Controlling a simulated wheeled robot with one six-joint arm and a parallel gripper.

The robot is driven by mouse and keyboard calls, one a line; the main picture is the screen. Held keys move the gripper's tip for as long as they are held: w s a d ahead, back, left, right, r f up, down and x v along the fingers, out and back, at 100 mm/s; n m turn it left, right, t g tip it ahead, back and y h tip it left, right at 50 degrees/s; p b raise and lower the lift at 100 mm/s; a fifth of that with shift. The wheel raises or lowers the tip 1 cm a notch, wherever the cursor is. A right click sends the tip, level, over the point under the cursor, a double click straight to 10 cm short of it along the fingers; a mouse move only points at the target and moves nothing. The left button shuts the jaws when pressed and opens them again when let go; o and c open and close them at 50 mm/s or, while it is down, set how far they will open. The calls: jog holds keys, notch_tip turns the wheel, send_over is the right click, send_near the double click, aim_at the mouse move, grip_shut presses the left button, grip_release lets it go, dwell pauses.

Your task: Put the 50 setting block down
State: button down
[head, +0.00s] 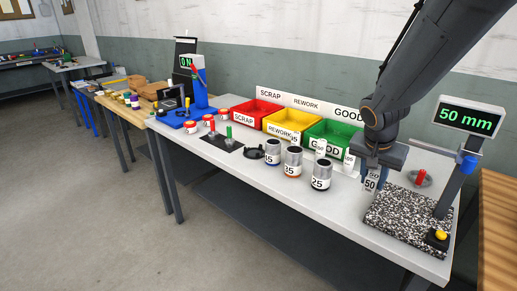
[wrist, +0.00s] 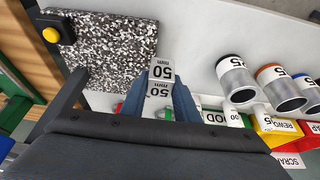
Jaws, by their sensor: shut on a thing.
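The 50 setting block (head: 370,184) is a small pale block with a black "50" label, and "50 mm" shows in the wrist view (wrist: 161,73). My gripper (head: 371,168) points down and is shut on it; the blue fingers also show either side of it in the wrist view (wrist: 160,92). The block is by the far left edge of the black-and-white speckled plate (head: 400,220). I cannot tell whether its underside touches anything. The gauge stand's display (head: 468,118) reads "50 mm".
A yellow button (head: 440,235) sits at the plate's near right corner. A red-handled piece (head: 421,178) stands behind the plate. Three numbered cans (head: 293,162) stand to the left. Red, yellow and green (head: 333,132) bins line the back. White bench surface is bare between cans and plate.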

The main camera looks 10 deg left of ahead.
jog(key=w+a+r+p, duration=0.1)
jog(key=w+a, duration=0.1)
jog(key=w, duration=0.3)
notch_tip(320, 180, down, 6)
jog(key=shift+d+f+p, duration=0.1)
jog(key=shift+f+p, duration=0.15)
jog(key=shift+p, duration=0.3)
jog(key=shift+f, duration=1.55)
jog(key=shift+f+b, duration=0.2)
jog(key=shift+b, duration=0.15)
jog(key=c, duration=1.4)
grip_release()
jog(key=shift+o, duration=0.2)
jog(key=shift+r, duration=0.15)
